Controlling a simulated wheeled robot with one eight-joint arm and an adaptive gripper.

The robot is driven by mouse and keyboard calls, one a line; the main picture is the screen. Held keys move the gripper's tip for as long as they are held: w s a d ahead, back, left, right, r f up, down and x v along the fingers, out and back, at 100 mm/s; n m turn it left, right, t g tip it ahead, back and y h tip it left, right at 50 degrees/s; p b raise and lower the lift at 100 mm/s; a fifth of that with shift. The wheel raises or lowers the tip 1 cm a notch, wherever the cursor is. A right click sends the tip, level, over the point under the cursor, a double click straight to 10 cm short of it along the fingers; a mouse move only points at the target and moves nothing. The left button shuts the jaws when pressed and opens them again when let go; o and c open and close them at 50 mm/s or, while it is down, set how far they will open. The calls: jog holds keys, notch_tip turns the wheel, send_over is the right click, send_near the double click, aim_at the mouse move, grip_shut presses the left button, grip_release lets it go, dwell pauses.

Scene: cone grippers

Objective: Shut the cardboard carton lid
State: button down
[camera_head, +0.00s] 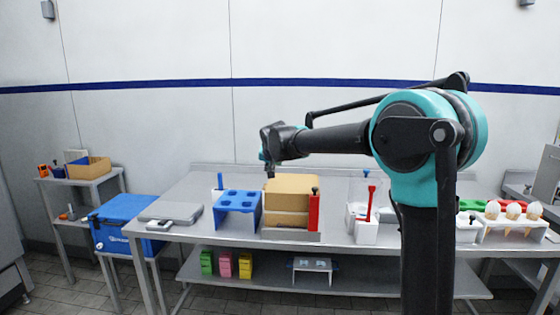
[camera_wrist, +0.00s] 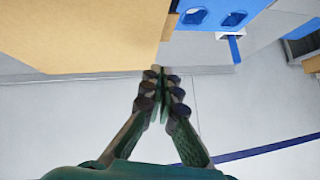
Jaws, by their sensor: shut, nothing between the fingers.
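The tan cardboard carton (camera_head: 287,219) stands on the metal table, between a blue rack and a red upright piece. A tan upper panel sits above a horizontal seam on its front; I cannot tell how far the lid is open. My gripper (camera_head: 269,172) is at the carton's upper left back corner, pointing down, with its fingertips partly hidden. In the wrist view, my gripper (camera_wrist: 160,74) has its fingers together and empty. A broad tan carton surface (camera_wrist: 75,35) fills the upper left there, close to the fingertips; contact is unclear.
The blue rack (camera_head: 237,203) stands close left of the carton, and the red piece (camera_head: 314,211) close right. A grey flat case (camera_head: 171,211) lies farther left. A white holder with a red handle (camera_head: 367,229) stands right. A blue cooler (camera_head: 127,219) is beside the table.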

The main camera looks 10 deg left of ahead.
aim_at(264, 186)
jog(key=a+f, duration=0.1)
jog(key=f, duration=0.1)
jog(key=a+f+h, duration=0.1)
jog(key=a+f+n+h, duration=0.1)
jog(key=f, duration=0.1)
jog(key=shift+f, duration=0.3)
jog(key=shift+f+h, duration=0.15)
jog(key=shift+h, duration=0.15)
jog(key=shift+s+d, duration=0.1)
jog(key=shift+f, duration=0.1)
